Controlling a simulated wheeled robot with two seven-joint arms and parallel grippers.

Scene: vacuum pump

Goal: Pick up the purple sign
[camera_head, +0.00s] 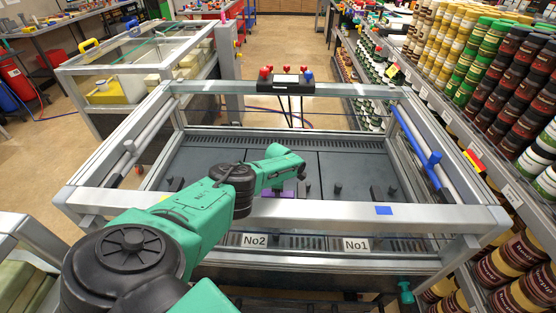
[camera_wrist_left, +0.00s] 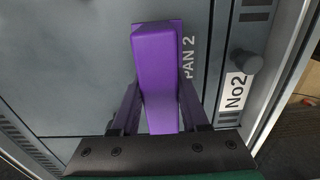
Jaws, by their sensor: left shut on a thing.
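The purple sign (camera_wrist_left: 158,70) is a long purple block in the left wrist view, standing out between the two fingers of my left gripper (camera_wrist_left: 158,112). The fingers are shut on it. Behind it is the dark grey panel (camera_wrist_left: 75,60) with the letters "PAN 2". In the head view only a small purple patch of the sign (camera_head: 287,192) shows below the end of my green left arm, inside the framed machine (camera_head: 190,150). The arm hides most of the gripper there. My right gripper is in neither view.
Black knobs (camera_head: 337,188) stand on the panels. A shelf of cans (camera_head: 500,80) lies at the right. A glass-topped case (camera_head: 130,65) stands at the left.

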